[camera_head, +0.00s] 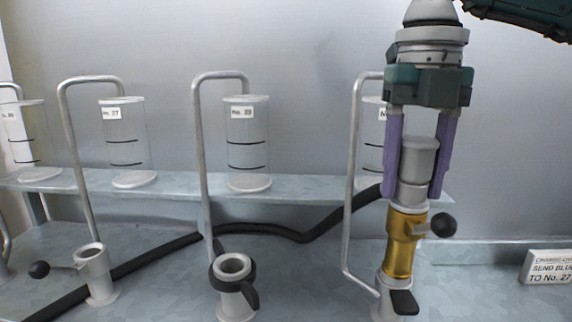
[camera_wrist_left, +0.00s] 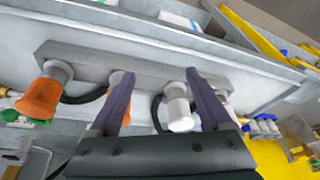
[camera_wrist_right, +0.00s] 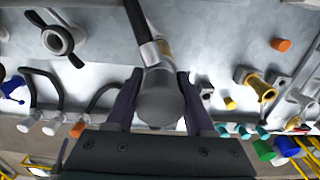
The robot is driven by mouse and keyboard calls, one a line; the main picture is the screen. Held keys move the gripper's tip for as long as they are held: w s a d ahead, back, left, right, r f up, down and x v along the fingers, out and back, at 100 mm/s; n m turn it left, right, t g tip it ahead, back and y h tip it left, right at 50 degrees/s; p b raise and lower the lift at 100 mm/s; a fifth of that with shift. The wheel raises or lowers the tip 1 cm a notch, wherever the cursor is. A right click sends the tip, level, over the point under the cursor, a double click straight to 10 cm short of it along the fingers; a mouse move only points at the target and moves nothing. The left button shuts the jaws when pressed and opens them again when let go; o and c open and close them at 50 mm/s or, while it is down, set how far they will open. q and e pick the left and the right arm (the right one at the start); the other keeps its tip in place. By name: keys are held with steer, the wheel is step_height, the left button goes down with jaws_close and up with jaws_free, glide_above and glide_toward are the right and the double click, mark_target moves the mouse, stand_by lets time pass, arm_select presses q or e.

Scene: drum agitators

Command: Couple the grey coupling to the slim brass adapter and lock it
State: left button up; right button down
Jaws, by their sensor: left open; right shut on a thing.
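My right gripper (camera_head: 416,194) points down in the head view, with its purple fingers shut on the grey coupling (camera_head: 416,165). The coupling is upright, its lower end at the top of the slim brass adapter (camera_head: 401,262); I cannot tell how deeply they fit. The adapter stands on a grey port (camera_head: 386,308). A lever with a black ball knob (camera_head: 441,224) sticks out right near the adapter's top. The right wrist view shows the coupling (camera_wrist_right: 160,100) between the fingers. My left gripper (camera_wrist_left: 160,102) is open and empty in its wrist view, above a rack of capped fittings.
Grey ports with a ball lever (camera_head: 92,262) and a black lever (camera_head: 234,270) stand to the left. Clear cylinders (camera_head: 247,145) line the shelf behind, beside bent pipes. A black hose (camera_head: 260,230) crosses the bench. A sign (camera_head: 548,267) reads "SEND BLUE TO No. 27".

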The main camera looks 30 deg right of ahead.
steer(key=shift+c, duration=1)
jaws_free()
steer(key=shift+c, duration=0.4)
steer(key=shift+r, duration=0.1)
step_height(320, 180, up, 10)
steer(key=p, duration=0.9)
